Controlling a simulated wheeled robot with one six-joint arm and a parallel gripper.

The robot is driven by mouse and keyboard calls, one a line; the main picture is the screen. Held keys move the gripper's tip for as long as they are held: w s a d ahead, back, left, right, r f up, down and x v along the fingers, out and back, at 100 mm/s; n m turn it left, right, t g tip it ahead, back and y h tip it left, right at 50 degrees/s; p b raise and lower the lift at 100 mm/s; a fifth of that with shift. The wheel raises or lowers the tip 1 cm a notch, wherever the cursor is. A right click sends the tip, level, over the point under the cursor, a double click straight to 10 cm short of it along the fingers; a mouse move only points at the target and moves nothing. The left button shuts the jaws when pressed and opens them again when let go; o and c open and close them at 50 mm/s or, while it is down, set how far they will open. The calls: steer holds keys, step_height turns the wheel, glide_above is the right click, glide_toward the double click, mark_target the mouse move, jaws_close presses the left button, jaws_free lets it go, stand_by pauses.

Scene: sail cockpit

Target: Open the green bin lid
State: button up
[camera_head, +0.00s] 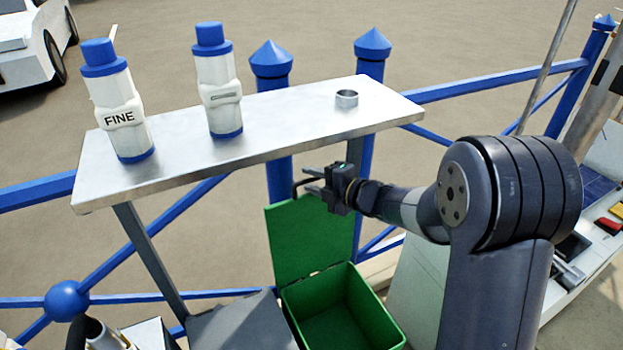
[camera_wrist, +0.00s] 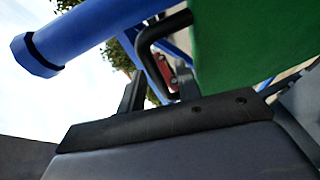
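The green bin (camera_head: 345,305) stands below the metal shelf, its inside visible and empty as far as I can see. Its green lid (camera_head: 310,240) stands raised, nearly upright, at the back edge. A black loop handle (camera_head: 296,186) sits at the lid's top edge. My gripper (camera_head: 312,181) is beside this handle, with its two fingers apart. In the wrist view, the handle (camera_wrist: 143,45) curves down close to the fingers (camera_wrist: 158,90), its lower end between them. I cannot tell if they touch it. The lid (camera_wrist: 245,40) fills the upper right there.
The metal shelf (camera_head: 250,145) is just above and left of my gripper. It carries a bottle marked FINE (camera_head: 118,110), another white-and-blue bottle (camera_head: 219,85) and a small metal ring (camera_head: 346,99). Blue railings (camera_head: 480,82) run behind. A grey surface (camera_head: 240,325) lies left of the bin.

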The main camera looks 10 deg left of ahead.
steer(key=shift+w+a, duration=0.2)
steer(key=shift+a, duration=0.1)
steer(key=shift+c, duration=0.4)
steer(key=shift+f, duration=0.1)
jaws_close()
